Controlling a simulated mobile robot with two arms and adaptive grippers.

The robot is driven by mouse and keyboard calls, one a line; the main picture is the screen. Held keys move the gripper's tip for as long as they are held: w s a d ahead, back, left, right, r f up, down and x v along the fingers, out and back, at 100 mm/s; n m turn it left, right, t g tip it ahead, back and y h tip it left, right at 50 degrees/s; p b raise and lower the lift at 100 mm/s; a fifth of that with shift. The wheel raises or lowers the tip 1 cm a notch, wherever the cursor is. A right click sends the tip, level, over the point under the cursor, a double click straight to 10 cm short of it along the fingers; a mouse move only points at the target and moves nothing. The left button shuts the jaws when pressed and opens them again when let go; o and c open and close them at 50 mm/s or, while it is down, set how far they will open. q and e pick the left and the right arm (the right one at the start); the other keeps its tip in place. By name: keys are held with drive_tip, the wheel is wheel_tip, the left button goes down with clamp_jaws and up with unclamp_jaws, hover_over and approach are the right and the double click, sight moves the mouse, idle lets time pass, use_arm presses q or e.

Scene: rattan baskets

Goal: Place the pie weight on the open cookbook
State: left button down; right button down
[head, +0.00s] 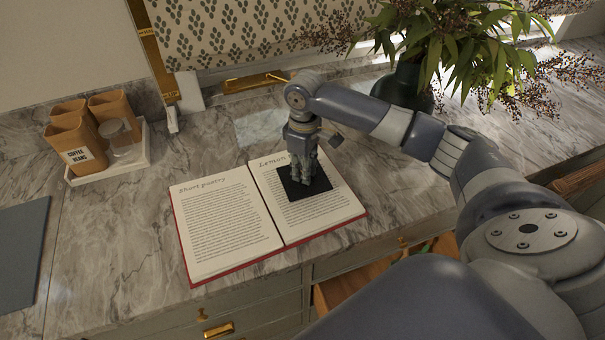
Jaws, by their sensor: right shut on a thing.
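The open cookbook (225,228) lies on the marble counter with its red cover edge showing and both pages up. A flat dark square (318,185), which looks like the pie weight, is at the right page, covering part of its text. My right gripper (304,180) points down over the dark square and is shut on it. Whether the square touches the page or hovers just above it I cannot tell. My left gripper is not in view.
A white tray (140,160) with brown canisters (75,143) and a glass jar (121,137) stands at the left. A dark vase (403,86) with leafy branches stands behind my right arm. A grey board (22,250) lies at the far left. An open drawer (350,286) is below the counter.

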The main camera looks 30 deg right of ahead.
drive_tip(key=shift+w+r, duration=0.1)
drive_tip(key=shift+w, duration=0.15)
drive_tip(key=shift+w+f+p, duration=0.1)
drive_tip(key=shift+f+p, duration=0.1)
drive_tip(key=shift+p, duration=0.15)
wheel_tip(320, 180, down, 2)
drive_tip(key=shift+f+p, duration=0.2)
drive_tip(key=shift+p, duration=0.4)
drive_tip(key=shift+f, duration=0.45)
drive_tip(key=shift+f, duration=0.1)
drive_tip(key=c, duration=1.5)
unclamp_jaws()
